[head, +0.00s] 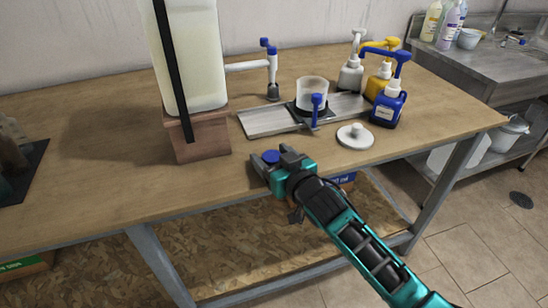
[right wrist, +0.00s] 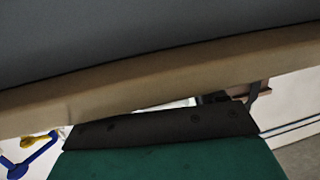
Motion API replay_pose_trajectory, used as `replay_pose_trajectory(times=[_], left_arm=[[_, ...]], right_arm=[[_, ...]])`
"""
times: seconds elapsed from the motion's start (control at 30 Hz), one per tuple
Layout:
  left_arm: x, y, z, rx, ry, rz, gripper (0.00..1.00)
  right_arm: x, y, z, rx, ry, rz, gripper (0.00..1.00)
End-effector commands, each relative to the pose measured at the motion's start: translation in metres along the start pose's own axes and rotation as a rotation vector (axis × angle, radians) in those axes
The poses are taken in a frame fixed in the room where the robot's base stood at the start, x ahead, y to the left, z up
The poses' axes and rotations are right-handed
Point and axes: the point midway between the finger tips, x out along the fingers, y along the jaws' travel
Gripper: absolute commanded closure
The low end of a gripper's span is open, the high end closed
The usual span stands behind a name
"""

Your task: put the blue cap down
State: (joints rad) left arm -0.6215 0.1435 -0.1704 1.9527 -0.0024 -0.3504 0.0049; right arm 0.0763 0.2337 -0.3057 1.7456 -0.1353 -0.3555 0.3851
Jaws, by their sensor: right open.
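The blue cap (head: 270,156) is at the front edge of the wooden table, between the fingers of my right gripper (head: 276,159). My right gripper is open around or just over the cap; I cannot tell whether a finger touches it. The gripper hides part of the cap and the surface under it. In the right wrist view the cap does not show; a tan band and a dark grey surface fill the upper part. My left gripper is out of view.
A tall tank on a wooden block (head: 202,140) stands left. Behind the gripper are a metal plate (head: 265,122) with a clear cup (head: 312,92), a white lid (head: 355,136) and pump bottles, including a blue one (head: 388,106). The table (head: 100,150) is bare at front left.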

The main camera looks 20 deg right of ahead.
Motion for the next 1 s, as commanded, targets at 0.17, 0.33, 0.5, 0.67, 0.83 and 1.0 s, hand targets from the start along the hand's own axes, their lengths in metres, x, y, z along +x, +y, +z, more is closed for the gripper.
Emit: replay_pose_trajectory(times=[0.17,0.33,0.5,0.67,0.83,1.0], left_arm=[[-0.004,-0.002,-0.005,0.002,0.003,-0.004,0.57],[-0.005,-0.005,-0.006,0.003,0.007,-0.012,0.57],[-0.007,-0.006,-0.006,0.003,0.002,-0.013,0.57],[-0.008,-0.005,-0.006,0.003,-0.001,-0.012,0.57],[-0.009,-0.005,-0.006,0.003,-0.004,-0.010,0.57],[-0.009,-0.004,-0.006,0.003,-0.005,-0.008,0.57]], right_arm=[[-0.002,0.003,-0.012,-0.004,-0.006,0.005,0.28],[-0.031,0.002,-0.010,0.000,-0.007,0.003,0.28],[-0.066,0.001,-0.010,0.000,-0.007,0.003,0.28],[-0.094,0.001,-0.011,0.000,-0.006,0.003,0.28],[-0.113,0.001,-0.010,-0.001,-0.004,0.002,0.28],[-0.124,0.000,0.003,0.001,-0.032,0.005,0.28]])
